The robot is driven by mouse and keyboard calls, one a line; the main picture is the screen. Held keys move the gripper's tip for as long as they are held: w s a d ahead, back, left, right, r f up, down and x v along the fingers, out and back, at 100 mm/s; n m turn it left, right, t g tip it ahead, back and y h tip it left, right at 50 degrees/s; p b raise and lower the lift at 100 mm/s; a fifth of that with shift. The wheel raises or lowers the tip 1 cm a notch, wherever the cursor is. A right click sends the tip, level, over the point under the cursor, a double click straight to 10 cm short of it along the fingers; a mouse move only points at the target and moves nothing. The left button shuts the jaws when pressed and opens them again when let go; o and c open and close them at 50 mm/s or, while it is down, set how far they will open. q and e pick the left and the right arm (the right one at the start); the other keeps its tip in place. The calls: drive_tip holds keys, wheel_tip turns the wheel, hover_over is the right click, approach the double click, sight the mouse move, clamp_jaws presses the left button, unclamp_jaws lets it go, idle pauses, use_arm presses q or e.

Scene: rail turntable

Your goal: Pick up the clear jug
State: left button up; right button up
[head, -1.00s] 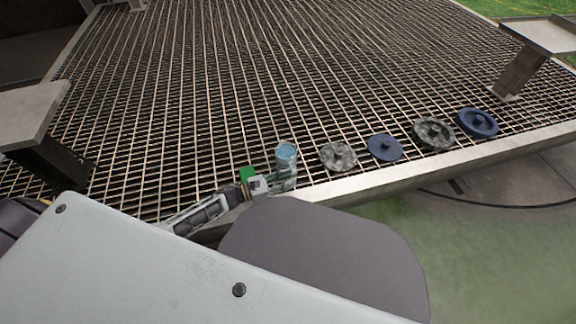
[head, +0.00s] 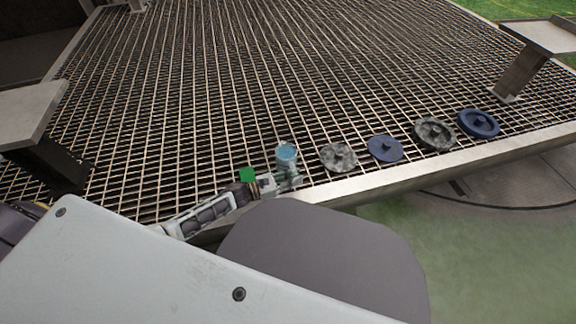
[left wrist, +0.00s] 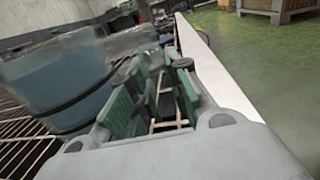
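The clear jug (head: 286,154), with a light blue inside, stands upright on the metal grating near its front edge. In the left wrist view the jug (left wrist: 52,88) looms large and blurred at the left. My left gripper (head: 294,180) is just in front of the jug's lower part in the head view. In the left wrist view its green-padded fingers (left wrist: 153,98) are apart, with grating showing between them. The jug's body is to the left of the fingers, outside the gap. Whether a finger touches it I cannot tell. My right gripper is out of view.
To the right of the jug, a mottled grey disc (head: 338,157), a blue disc (head: 384,149), another mottled disc (head: 434,133) and another blue disc (head: 478,123) lie in a row. A pale metal rail (head: 400,180) edges the grating (head: 240,80), which is clear behind.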

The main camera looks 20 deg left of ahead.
sight(294, 169)
use_arm(q)
clamp_jaws()
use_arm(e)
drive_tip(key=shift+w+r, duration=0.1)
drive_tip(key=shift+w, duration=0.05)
use_arm(q)
drive_tip(key=shift+r, duration=0.25)
drive_tip(key=shift+r+p, duration=0.7)
drive_tip(key=shift+r, duration=0.55)
wheel_tip(294, 169, up, 5)
drive_tip(key=shift+p, duration=1.1)
drive_tip(key=shift+r+p, duration=0.4)
drive_tip(key=shift+r, duration=0.7)
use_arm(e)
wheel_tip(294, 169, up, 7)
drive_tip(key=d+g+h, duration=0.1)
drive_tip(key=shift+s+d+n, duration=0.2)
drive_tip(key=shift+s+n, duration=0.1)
use_arm(q)
drive_tip(key=shift+w+r, duration=0.1)
drive_tip(key=shift+w, duration=0.05)
